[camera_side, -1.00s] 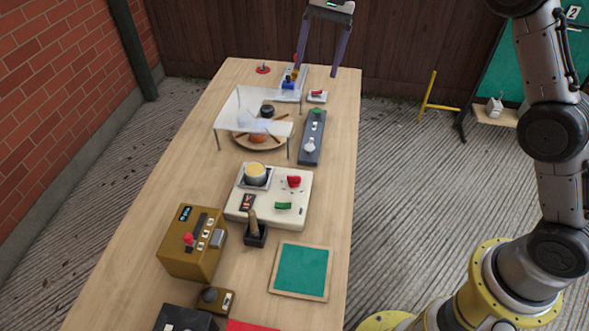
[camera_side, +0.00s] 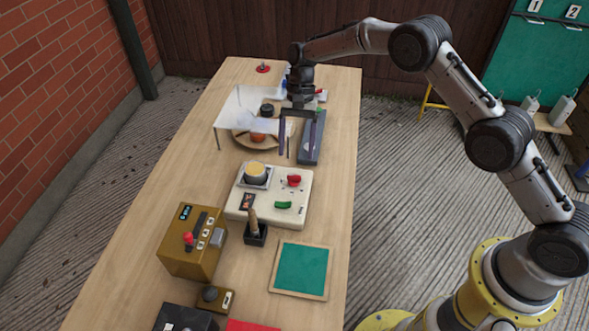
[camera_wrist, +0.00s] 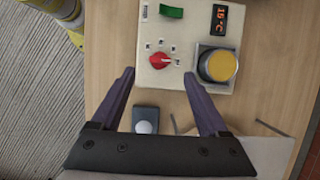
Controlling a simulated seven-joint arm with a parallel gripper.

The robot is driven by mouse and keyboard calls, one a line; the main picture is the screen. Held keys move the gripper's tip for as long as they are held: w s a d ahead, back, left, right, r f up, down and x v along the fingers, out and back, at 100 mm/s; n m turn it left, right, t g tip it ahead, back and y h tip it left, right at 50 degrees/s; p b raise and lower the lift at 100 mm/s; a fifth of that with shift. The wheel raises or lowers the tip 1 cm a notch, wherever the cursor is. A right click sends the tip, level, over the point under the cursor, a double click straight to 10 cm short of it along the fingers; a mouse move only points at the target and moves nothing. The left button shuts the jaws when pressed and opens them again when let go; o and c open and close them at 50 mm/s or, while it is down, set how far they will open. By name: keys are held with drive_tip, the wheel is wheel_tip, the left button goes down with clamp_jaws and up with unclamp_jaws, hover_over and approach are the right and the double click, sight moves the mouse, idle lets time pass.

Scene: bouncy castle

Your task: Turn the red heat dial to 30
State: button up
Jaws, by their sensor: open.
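The red heat dial (camera_side: 294,180) sits on a cream control box (camera_side: 236,213) in the middle of the table. The dial also shows in the wrist view (camera_wrist: 160,61), ringed by several small marks too small to read. In the wrist view a display (camera_wrist: 219,20) on the box reads about 15 °C. A yellow-topped round piece (camera_wrist: 218,66) and a green switch (camera_wrist: 171,12) share the box. My gripper (camera_side: 291,155) is open and empty, pointing down above the table, behind the dial in the side view. In the wrist view its fingers (camera_wrist: 160,100) are spread wide, with the dial beyond them.
A brown box (camera_side: 186,255), a brush in a black holder (camera_side: 255,234) and a green pad (camera_side: 301,269) are at the front.

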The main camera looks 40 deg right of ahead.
sight(294, 175)
drive_tip(key=x, duration=0.6)
drive_tip(key=shift+s+a+f, duration=0.1)
drive_tip(key=shift+f, duration=0.25)
clamp_jaws()
